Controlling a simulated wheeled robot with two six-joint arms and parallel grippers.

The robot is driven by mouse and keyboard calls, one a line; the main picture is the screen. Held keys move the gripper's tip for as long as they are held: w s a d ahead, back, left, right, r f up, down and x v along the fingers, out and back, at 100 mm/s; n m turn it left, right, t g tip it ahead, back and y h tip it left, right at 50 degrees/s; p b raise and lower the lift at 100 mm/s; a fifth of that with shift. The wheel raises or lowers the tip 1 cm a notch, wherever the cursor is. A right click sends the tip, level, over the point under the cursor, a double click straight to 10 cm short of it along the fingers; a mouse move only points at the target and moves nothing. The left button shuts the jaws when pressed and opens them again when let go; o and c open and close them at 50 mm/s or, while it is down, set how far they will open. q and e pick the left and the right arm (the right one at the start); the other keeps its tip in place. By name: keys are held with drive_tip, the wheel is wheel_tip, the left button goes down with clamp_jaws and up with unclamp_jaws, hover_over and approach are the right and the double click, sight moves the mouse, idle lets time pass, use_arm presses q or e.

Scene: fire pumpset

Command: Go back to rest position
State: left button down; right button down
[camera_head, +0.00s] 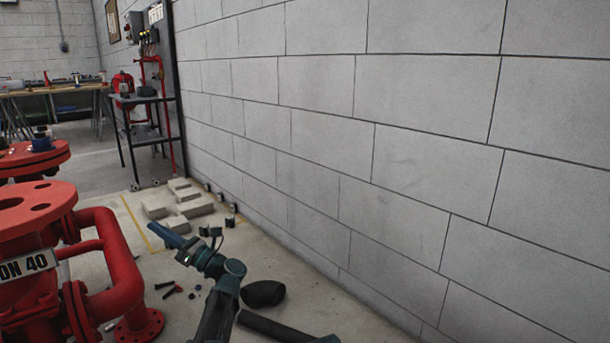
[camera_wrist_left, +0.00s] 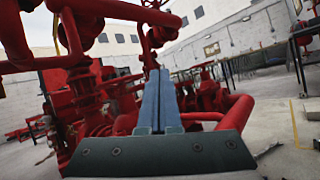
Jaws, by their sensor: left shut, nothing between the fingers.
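My left gripper (camera_head: 166,234) shows in the lower middle of the head view, on an arm that rises from the bottom edge. Its blue fingers are together with nothing between them, and they point up and to the left. In the left wrist view the two fingers (camera_wrist_left: 158,98) lie side by side and touch. The gripper is in the air to the right of a red flanged pipe assembly (camera_head: 113,290) and appears apart from it. My right gripper is in neither view.
A grey block wall (camera_head: 400,150) fills the right side. Pale blocks (camera_head: 190,204) and small dark parts (camera_head: 172,290) lie on the floor. A metal stand (camera_head: 150,130) with red equipment stands by the wall. Red pipework (camera_wrist_left: 95,100) fills the left of the wrist view.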

use_arm(q)
drive_tip(key=w+d+r+m+t+h+p, duration=0.35)
drive_tip(key=w+d+m+t+h, duration=0.2)
drive_tip(key=d+m+t, duration=0.45)
drive_tip(key=w+d+f+m+t+h+p, duration=0.1)
drive_tip(key=w+d+m+t+h+p, duration=0.1)
drive_tip(key=d+m+h, duration=0.7)
drive_tip(key=w+d+m+t+h+p, duration=0.1)
drive_tip(key=d+m+t+h+p, duration=0.15)
drive_tip(key=d+m+h, duration=0.75)
drive_tip(key=s+d+f+m+g+h+p, duration=0.35)
drive_tip(key=s+d+f+m+g, duration=0.35)
drive_tip(key=m, duration=0.4)
drive_tip(key=s+d+f+m+g+y+p, duration=0.15)
drive_tip(key=s+f+m+g+p, duration=0.4)
drive_tip(key=s, duration=0.55)
drive_tip(key=s+a+f+m+g+y+p, duration=0.1)
drive_tip(key=s+a+m+g+y, duration=0.2)
drive_tip(key=s, duration=0.6)
drive_tip(key=s+a+f+m+g+y+p, duration=0.1)
drive_tip(key=s+a+m+g+y+p, duration=0.25)
drive_tip(key=s, duration=0.65)
wheel_tip(320, 180, up, 37)
drive_tip(key=g+h+p, duration=0.1)
drive_tip(key=p, duration=3.4)
drive_tip(key=shift+w+d+r+m+h+p, duration=0.2)
drive_tip(key=shift+w+m+h+p, duration=0.1)
drive_tip(key=shift+w+h+p, duration=0.1)
